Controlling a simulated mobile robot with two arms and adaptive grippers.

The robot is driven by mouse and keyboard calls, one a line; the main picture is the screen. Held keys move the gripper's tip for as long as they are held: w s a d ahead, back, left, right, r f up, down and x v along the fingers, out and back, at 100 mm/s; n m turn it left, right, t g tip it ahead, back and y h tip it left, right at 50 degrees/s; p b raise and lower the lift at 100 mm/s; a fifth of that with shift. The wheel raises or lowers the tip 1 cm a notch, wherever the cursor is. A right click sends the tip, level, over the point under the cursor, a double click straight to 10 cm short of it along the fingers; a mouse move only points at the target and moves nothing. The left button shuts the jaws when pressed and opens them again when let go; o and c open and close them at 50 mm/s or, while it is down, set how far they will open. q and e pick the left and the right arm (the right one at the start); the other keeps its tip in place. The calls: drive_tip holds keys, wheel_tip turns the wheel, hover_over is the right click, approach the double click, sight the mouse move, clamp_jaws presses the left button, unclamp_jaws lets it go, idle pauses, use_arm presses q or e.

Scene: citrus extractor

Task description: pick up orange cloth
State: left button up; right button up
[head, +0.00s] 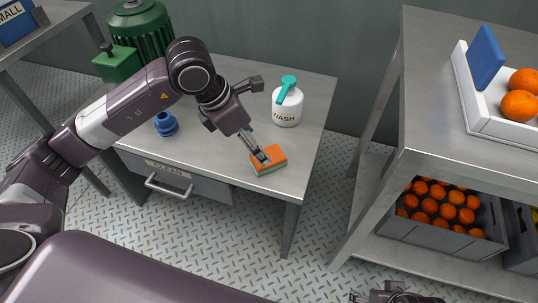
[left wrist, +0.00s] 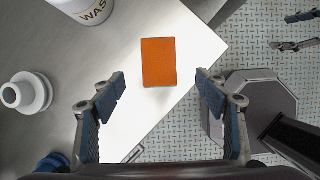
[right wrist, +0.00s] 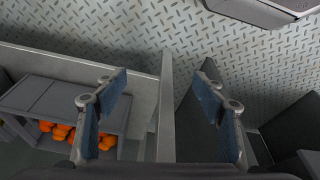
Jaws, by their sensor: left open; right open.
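The orange cloth (head: 272,153) looks like a small flat block with an orange top and a green lower layer. It lies near the front right corner of the metal table (head: 308,120). In the left wrist view its orange top (left wrist: 158,62) lies ahead, between the lines of the fingers. My left gripper (head: 262,156) is open and reaches down over the cloth, partly covering it in the head view; the left wrist view shows its fingers (left wrist: 160,84) spread and empty. My right gripper (head: 392,296) is low at the bottom of the head view. It is open and empty in the right wrist view (right wrist: 163,82).
A white WASH bottle (head: 287,106) with a teal pump stands behind the cloth. A blue fitting (head: 166,124) and a green machine (head: 140,32) are to the left. A white ring-shaped part (left wrist: 27,93) shows in the left wrist view. A shelf (head: 440,110) with orange crates stands right.

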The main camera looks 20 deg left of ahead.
use_arm(q)
drive_tip(key=b+x, duration=0.1)
drive_tip(key=x, duration=0.6)
drive_tip(key=shift+w+f, duration=0.15)
drive_tip(key=shift+f, duration=0.15)
use_arm(e)
drive_tip(key=v, duration=0.4)
drive_tip(key=shift+d+r, duration=0.1)
drive_tip(key=shift+r, duration=0.25)
use_arm(q)
drive_tip(key=c, duration=1.3)
drive_tip(key=shift+r, duration=0.1)
drive_tip(key=shift+r, duration=0.45)
wheel_tip(320, 180, up, 19)
drive_tip(key=p, duration=0.3)
use_arm(e)
wheel_tip(320, 180, down, 12)
drive_tip(key=shift+w, duration=0.45)
